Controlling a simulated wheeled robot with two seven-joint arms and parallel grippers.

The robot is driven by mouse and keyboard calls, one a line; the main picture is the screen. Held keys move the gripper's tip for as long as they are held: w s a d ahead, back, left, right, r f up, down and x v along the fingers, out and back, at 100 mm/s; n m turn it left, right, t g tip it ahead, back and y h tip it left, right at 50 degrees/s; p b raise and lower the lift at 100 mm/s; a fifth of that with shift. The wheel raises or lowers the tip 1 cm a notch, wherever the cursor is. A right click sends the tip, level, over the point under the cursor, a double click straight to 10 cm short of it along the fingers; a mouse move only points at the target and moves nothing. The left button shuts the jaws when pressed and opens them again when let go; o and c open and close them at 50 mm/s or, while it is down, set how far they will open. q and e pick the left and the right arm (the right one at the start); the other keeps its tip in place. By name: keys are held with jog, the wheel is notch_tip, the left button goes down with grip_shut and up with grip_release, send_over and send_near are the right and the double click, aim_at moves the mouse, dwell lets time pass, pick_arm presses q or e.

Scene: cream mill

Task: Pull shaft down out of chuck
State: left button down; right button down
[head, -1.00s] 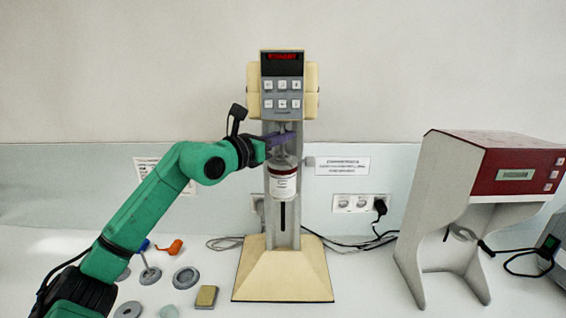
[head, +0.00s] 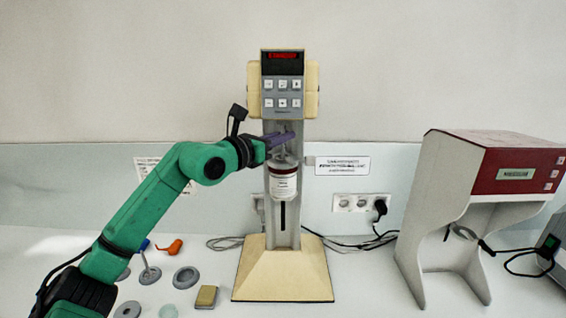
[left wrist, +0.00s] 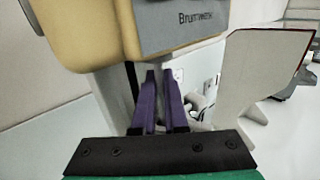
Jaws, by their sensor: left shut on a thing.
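The cream mixer (head: 283,270) stands upright with its keypad head (head: 283,85) on top. The chuck and shaft (head: 283,128) are under the head, small and partly hidden by my fingers. The left wrist view shows the two fingers (left wrist: 161,88) pointing under the head; the grip point is hard to make out. My right gripper is not in view.
A red and grey device (head: 500,180) stands at the right. Several small grey parts, an orange item (head: 170,247) and a tan block (head: 206,297) lie on the table at the left. Cables run behind the mixer base. The table between mixer and device is clear.

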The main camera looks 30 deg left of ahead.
pick_arm(q)
jog(key=shift+f+b, duration=0.35)
jog(key=shift+b, duration=0.05)
jog(key=shift+c, duration=2.4)
grip_release()
jog(key=shift+s+a+f+b, duration=0.15)
jog(key=shift+s+b, duration=0.3)
jog(key=shift+b, duration=0.15)
jog(key=shift+s+a+f+b, duration=0.1)
jog(key=shift+s+a+b, duration=0.05)
jog(key=shift+s+b, duration=0.35)
jog(key=b+v, duration=0.6)
jog(key=shift+r, duration=0.3)
